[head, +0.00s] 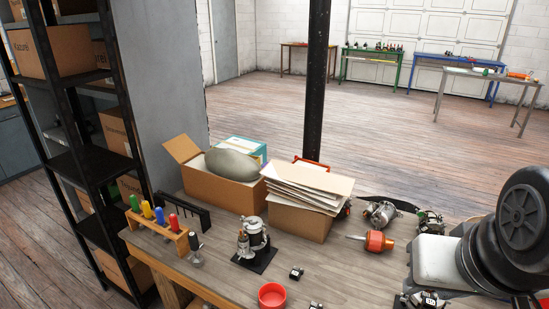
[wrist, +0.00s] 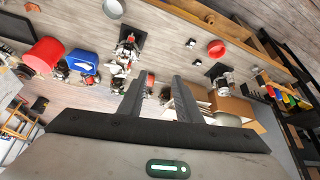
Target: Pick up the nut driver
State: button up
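A wooden rack (head: 154,230) on the left of the workbench holds upright drivers with green (head: 134,203), blue (head: 147,210), yellow (head: 160,217) and red (head: 173,222) handles. A black-handled tool (head: 194,242) stands at the rack's near right end. I cannot tell which of these is the nut driver. In the wrist view, the coloured handles (wrist: 290,99) show small at the far right. My gripper (wrist: 158,79) is open, its two dark fingers apart with nothing held between them. It is well away from the rack. The head view shows my arm at right, but not the fingers.
The workbench (head: 225,277) also bears a red bowl (head: 272,295), a metal part on a black plate (head: 254,242), two cardboard boxes (head: 222,190) (head: 300,220), an orange-red tool (head: 378,241) and alternator parts (head: 381,213). A black post (head: 317,80) rises behind. Shelving (head: 88,150) stands left.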

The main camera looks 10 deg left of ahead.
aim_at(173, 217)
jog(key=k+u, duration=0.1)
jog(key=u, duration=0.65)
jog(key=k+u, duration=0.15)
jog(key=u, duration=0.25)
jog(key=k+u, duration=0.1)
jog(key=u, duration=0.25)
jog(key=i+j+z, duration=0.15)
jog(key=z, duration=0.3)
jog(key=i+j+z, duration=0.2)
jog(key=z, duration=0.25)
jog(key=i+j+z, duration=0.15)
jog(key=j, duration=0.2)
jog(key=i+j+z, duration=0.15)
jog(key=j, duration=0.2)
jog(key=i+j+z, duration=0.1)
jog(key=j, duration=0.3)
jog(key=i+j, duration=0.15)
jog(key=j, duration=0.25)
jog(key=i+j, duration=0.1)
jog(key=j, duration=0.3)
jog(key=i+j, duration=0.15)
jog(key=j, duration=0.25)
jog(key=i+j+z, duration=0.1)
jog(key=j, duration=0.3)
